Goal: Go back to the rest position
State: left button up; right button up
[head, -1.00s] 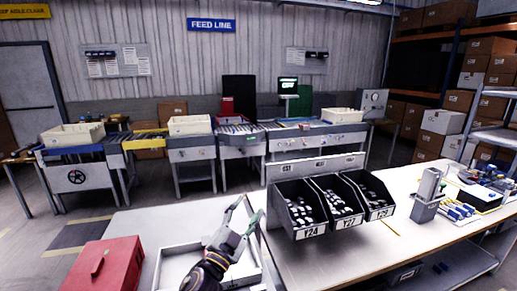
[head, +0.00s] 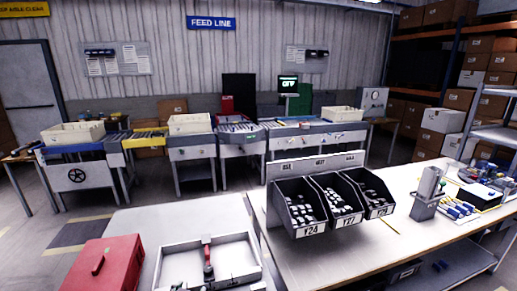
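Neither of my grippers shows in the head view. A white tray (head: 238,250) stands on the near table, at the bottom middle. In it is a slim upright-looking tool with a red and dark body (head: 208,262), likely a screwdriver; its lower end runs toward the bottom edge. I cannot tell whether it lies flat or what is below it.
A red toolbox (head: 105,265) sits left of the tray. Black bins (head: 310,231) of small parts stand on the right bench (head: 375,248), with a grey holder (head: 425,195) and tools beyond. A conveyor line (head: 240,145) runs behind.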

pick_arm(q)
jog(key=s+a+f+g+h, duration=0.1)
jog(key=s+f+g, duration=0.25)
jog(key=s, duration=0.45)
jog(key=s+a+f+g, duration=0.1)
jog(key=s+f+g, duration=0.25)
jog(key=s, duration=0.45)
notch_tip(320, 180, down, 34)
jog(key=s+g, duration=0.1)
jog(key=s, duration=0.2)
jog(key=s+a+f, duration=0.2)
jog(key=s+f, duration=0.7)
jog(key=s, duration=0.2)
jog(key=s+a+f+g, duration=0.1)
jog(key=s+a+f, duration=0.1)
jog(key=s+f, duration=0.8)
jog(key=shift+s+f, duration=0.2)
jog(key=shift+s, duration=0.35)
